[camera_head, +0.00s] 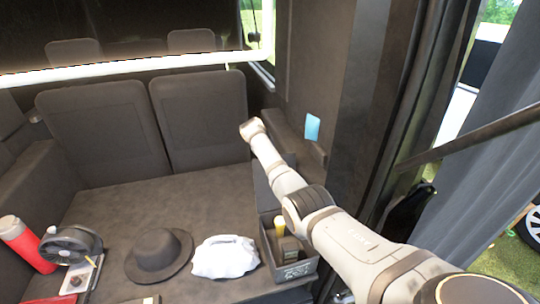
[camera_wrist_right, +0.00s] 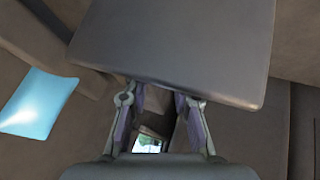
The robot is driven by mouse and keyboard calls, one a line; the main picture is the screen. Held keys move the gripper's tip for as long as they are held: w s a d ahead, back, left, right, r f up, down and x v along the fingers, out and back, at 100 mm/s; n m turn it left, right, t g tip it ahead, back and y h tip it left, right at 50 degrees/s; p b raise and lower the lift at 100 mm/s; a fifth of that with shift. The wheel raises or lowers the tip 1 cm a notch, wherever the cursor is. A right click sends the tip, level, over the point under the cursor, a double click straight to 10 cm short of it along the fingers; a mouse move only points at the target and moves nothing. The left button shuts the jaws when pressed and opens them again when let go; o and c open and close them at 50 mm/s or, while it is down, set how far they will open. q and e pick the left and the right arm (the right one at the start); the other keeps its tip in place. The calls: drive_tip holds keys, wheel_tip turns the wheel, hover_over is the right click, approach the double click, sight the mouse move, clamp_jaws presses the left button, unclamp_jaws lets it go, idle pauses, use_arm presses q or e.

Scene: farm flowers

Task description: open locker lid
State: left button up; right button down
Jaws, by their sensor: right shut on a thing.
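The locker (camera_head: 296,271) is a dark open-topped box at the lower middle of the head view, with a yellow-topped item inside. Its dark lid (camera_head: 264,187) appears raised at the back, partly hidden by my right arm. In the right wrist view the lid is a large dark panel (camera_wrist_right: 175,45) filling the upper middle. My right gripper (camera_wrist_right: 158,93) has its two fingers at the near edge of this panel and is shut on it. The fingertips are partly hidden by the panel. In the head view the fingers cannot be made out. My left gripper is not in view.
A dark hat (camera_head: 158,256), a white cloth-like bundle (camera_head: 224,257), a small fan (camera_head: 70,243) and a red bottle (camera_head: 24,242) rest on the seat platform. A light-blue card (camera_head: 312,127) is on the right wall; it also shows in the wrist view (camera_wrist_right: 37,103).

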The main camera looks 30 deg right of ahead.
drive_tip(key=shift+s+a+f, duration=0.1)
drive_tip(key=shift+f, duration=0.15)
drive_tip(key=c, duration=1.2)
unclamp_jaws()
drive_tip(key=shift+o, duration=0.6)
drive_tip(key=v, duration=1.2)
drive_tip(key=shift+f, duration=0.1)
